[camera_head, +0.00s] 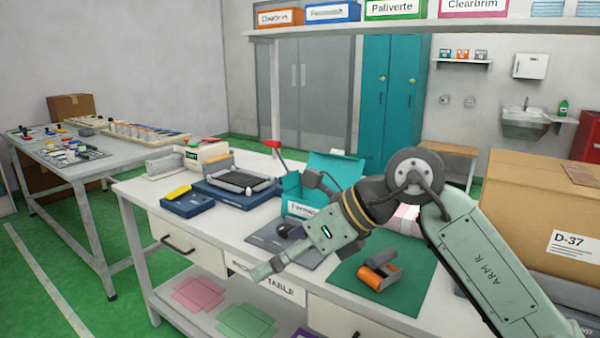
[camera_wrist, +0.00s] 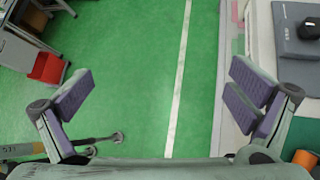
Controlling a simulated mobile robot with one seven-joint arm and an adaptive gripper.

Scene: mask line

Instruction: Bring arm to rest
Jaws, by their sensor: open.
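In the head view my arm reaches in from the right, and my gripper (camera_head: 262,270) points left and down over the front edge of the white work table (camera_head: 145,192). The gripper's far finger detail is too small to tell in the head view.
A large cardboard box (camera_head: 530,215) stands at right. Green floor lies open at left.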

